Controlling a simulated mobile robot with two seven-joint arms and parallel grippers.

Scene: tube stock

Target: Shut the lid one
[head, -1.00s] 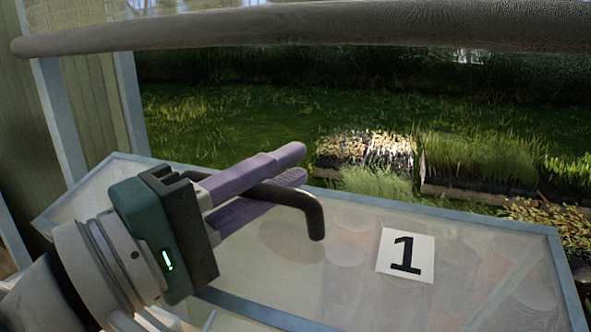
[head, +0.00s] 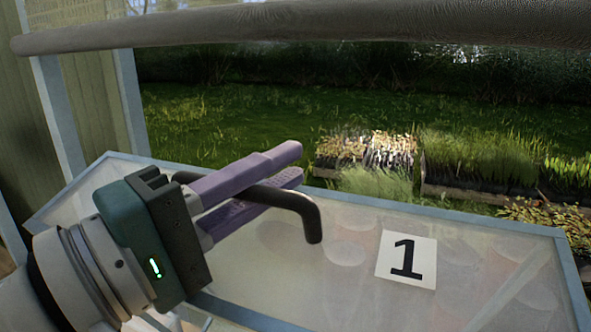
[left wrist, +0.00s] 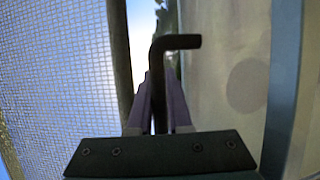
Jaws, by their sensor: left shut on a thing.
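The lid (head: 462,272) marked "1" is a translucent panel in a blue-grey frame. It lies across the lower part of the head view, with round shapes showing dimly through it. A black bent handle (head: 314,225) stands on the lid. My left gripper (head: 296,163) has purple fingers and is shut on the handle, with the handle's bent end sticking out past the fingers. In the left wrist view the handle (left wrist: 180,42) rises between the two fingers, with the panel on the right. How far the lid stands from fully shut is not clear. My right gripper is not in view.
A thick grey-brown bar (head: 300,27) runs across the top of the head view. A blue-grey post (head: 58,110) stands at the left by a wooden wall. Planted beds (head: 365,150) and grass lie beyond the lid.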

